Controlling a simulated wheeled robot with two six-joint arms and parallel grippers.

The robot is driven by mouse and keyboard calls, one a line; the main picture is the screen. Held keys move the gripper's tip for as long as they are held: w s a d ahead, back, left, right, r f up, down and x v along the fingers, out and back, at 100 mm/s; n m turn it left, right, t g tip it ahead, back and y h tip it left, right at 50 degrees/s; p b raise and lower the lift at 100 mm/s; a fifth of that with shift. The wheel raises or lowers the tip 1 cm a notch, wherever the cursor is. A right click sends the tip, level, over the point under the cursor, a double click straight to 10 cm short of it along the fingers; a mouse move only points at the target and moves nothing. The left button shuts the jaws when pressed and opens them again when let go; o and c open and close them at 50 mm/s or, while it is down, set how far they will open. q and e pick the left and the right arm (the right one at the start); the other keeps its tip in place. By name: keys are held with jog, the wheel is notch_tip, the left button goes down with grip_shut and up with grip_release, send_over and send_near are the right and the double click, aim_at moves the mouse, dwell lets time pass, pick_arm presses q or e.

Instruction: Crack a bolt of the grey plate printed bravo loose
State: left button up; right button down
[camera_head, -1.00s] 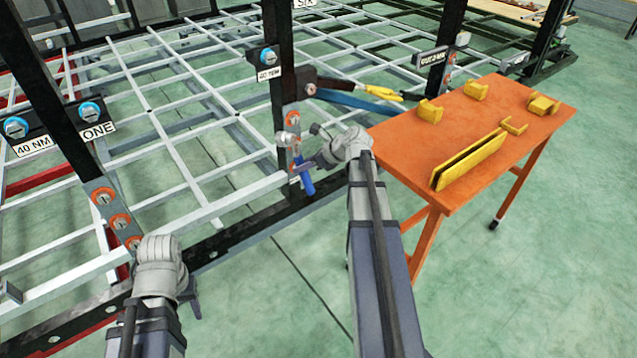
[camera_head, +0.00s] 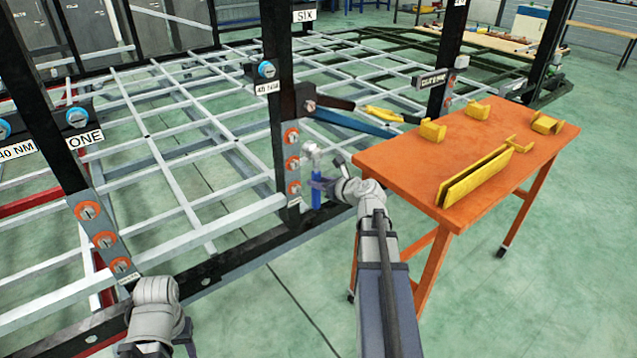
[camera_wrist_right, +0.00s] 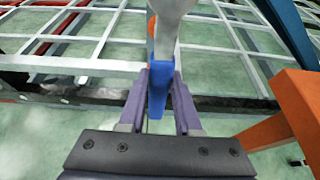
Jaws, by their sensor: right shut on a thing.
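My right gripper (camera_head: 322,186) is shut on the blue handle of a wrench (camera_head: 316,192); its grey head points up. In the right wrist view, the blue handle (camera_wrist_right: 158,92) sits between the two purple fingers. The wrench head appears just right of a grey plate (camera_head: 293,176) on the post marked SIX; contact cannot be told. This plate has three bolts with orange washers, including a middle bolt (camera_head: 292,163). A similar grey plate (camera_head: 96,226) is on the post marked ONE. Print on both plates is too small to read. My left gripper (camera_head: 188,338) is mostly hidden behind its wrist.
An orange table (camera_head: 405,160) with yellow holders stands close right of my right arm. Chassis rails (camera_head: 245,255) run below the plates. Open floor lies in front.

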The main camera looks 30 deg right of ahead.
jog(key=w, duration=0.6)
jog(key=shift+w+a, duration=0.25)
jog(key=shift+w, duration=0.05)
jog(key=shift+w+a, duration=0.1)
jog(key=shift+w, duration=0.65)
dwell(1.9)
jog(key=c, duration=1.2)
grip_release()
grip_shut()
